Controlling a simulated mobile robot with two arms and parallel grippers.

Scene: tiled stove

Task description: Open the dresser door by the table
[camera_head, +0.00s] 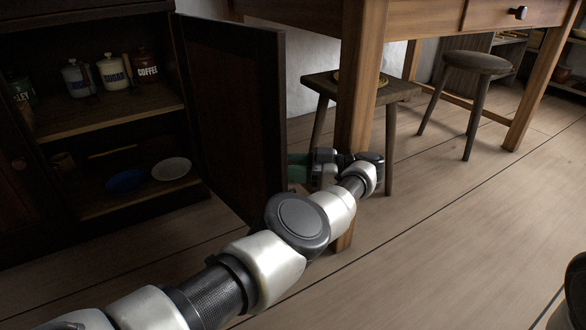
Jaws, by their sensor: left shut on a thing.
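The dark wooden dresser door (232,110) stands swung wide open, its inner face towards me and its free edge towards the table leg. The open dresser (20,195) shows its shelves at the left. My left arm reaches in from the bottom left to the outer side of the door. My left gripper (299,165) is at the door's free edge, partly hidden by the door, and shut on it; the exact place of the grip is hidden. My right gripper is out of view.
The wooden table (430,17) has a leg (357,75) close beside my left wrist. A stool (405,91) stands behind that leg, and a round stool (477,62) farther right. Jars (112,72) and plates (171,169) stand in the dresser. The floor at right is clear.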

